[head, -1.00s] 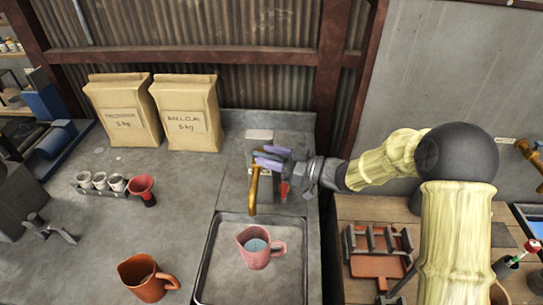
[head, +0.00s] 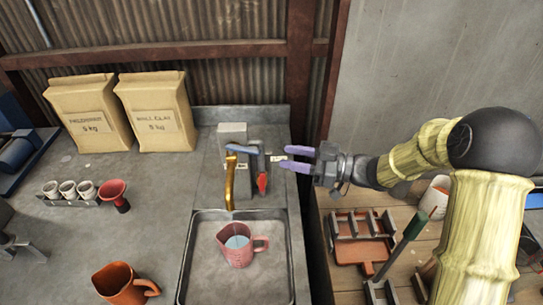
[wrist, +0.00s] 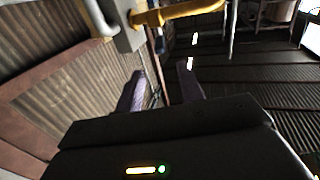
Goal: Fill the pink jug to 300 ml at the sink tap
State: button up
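The pink jug (head: 236,247) stands upright in the sink basin (head: 187,272), below the brass tap spout (head: 230,184). Pale water shows inside it; I cannot read its level against any marks. No stream shows between spout and jug.
A terracotta jug (head: 122,287) stands on the counter left of the sink. Two clay bags (head: 158,112) stand at the back, with a red funnel (head: 113,190) and small cups (head: 68,190) in front. A wooden bench with a rack (head: 362,238) lies right.

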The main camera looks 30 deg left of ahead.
jog(key=d, duration=0.2)
jog(key=w+d, duration=0.1)
jog(key=d, duration=0.2)
jog(key=shift+b, duration=0.35)
jog(key=shift+a, duration=0.15)
